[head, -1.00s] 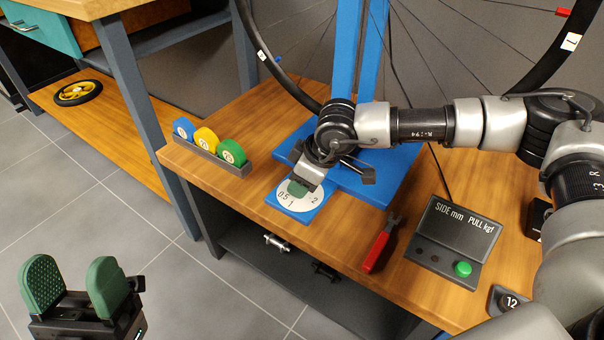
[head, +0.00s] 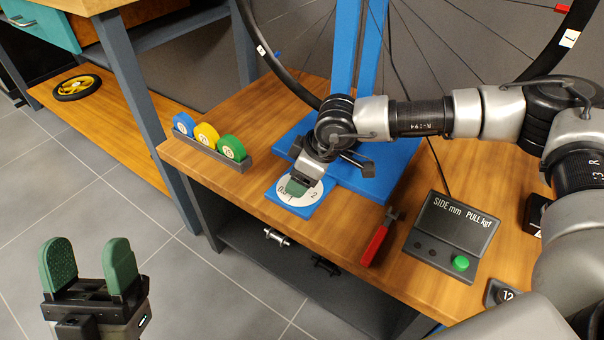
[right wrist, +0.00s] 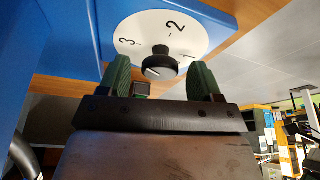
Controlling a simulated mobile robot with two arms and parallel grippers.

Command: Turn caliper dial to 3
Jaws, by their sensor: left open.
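The caliper dial (head: 296,198) is a white disc with black numbers on a small blue plate at the front of the bench. In the right wrist view the dial (right wrist: 196,32) shows 1, 2 and 3, with a black knob (right wrist: 158,64) at its centre. A pale mark shows on the knob, but I cannot tell which number it points to. My right gripper (right wrist: 160,78) has its green fingers apart on either side of the knob, with visible gaps. In the head view it covers part of the dial. My left gripper (head: 90,265) is open and empty above the floor.
A blue stand (head: 375,185) holds a wheel (head: 270,60) behind the dial. Blue, yellow and green discs sit in a rack (head: 235,162) at left. A red-handled tool (head: 374,246) and a dark display box (head: 440,245) with a green button lie to the right.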

